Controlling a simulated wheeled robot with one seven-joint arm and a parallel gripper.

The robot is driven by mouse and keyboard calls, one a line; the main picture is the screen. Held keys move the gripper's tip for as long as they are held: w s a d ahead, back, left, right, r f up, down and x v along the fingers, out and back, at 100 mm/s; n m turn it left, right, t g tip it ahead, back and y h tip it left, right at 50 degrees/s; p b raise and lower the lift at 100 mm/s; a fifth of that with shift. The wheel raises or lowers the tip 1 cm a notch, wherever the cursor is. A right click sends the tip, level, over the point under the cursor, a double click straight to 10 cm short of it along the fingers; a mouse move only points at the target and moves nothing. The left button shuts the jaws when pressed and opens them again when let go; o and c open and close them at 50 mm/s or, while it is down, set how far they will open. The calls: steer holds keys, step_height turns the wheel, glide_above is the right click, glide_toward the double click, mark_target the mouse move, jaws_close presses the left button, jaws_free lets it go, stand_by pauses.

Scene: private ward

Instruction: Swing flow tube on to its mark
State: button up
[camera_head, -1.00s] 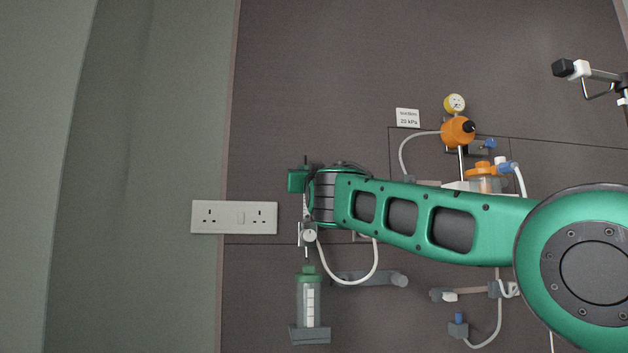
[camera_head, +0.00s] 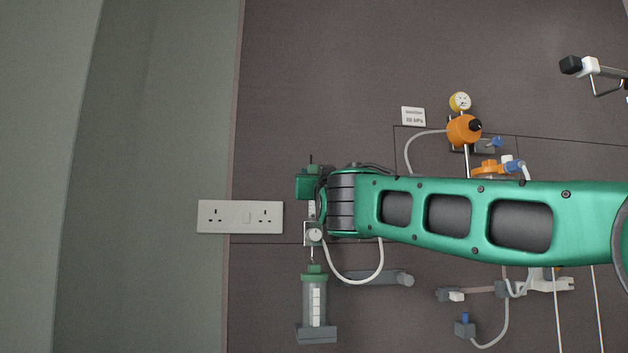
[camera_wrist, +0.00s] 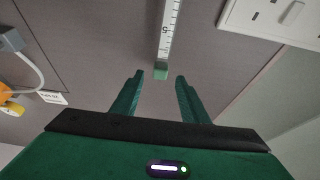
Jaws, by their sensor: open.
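The flow tube (camera_wrist: 170,32), a narrow white strip with dark graduations and a green end, shows at the top middle of the wrist view. Its green end lies between the fingertips of my gripper (camera_wrist: 161,76) in the picture, with gaps on both sides. My gripper is open and holds nothing; whether the tube's end is within finger depth is unclear. In the head view, my green arm reaches left to the wall and its end hides much of the tube. I cannot single out the mark.
Below is a clear bottle with a green cap (camera_head: 314,300). A white wall socket (camera_head: 240,216) is left, also in the wrist view (camera_wrist: 285,18). An orange regulator (camera_head: 464,131) with a yellow gauge and a label (camera_head: 413,116) are upper right. A pale hose (camera_head: 352,281) loops below my arm.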

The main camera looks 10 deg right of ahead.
steer(key=v, duration=0.5)
steer(key=shift+s+f, duration=0.1)
stand_by(0.3)
steer(key=d+f+m+g+h, duration=0.25)
steer(key=d+f+g, duration=0.45)
steer(key=d+f, duration=1.2)
steer(key=s+d+f+g+h, duration=0.1)
steer(key=s+d+f+g, duration=0.15)
steer(key=f, duration=0.35)
steer(key=s+d+f+g, duration=0.1)
steer(key=s+d+f, duration=0.3)
steer(key=f, duration=0.1)
steer(key=s+d+f+g+h, duration=0.1)
steer(key=s+d+f+g, duration=0.15)
steer(key=f, duration=0.35)
steer(key=s+d+f+m+g+y, duration=0.1)
steer(key=s+d+f+m+g, duration=0.3)
steer(key=s+f, duration=1.1)
steer(key=s+f+g+y, duration=0.1)
steer(key=s+f+g, duration=0.1)
steer(key=s, duration=0.7)
steer(key=s+a+f+g+y, duration=0.1)
steer(key=s+f+g+y, duration=0.1)
steer(key=s, duration=0.8)
step_height(320, 180, down, 3)
steer(key=shift+a+r+g, duration=0.15)
steer(key=shift+a+g, duration=0.2)
steer(key=shift+g, duration=0.45)
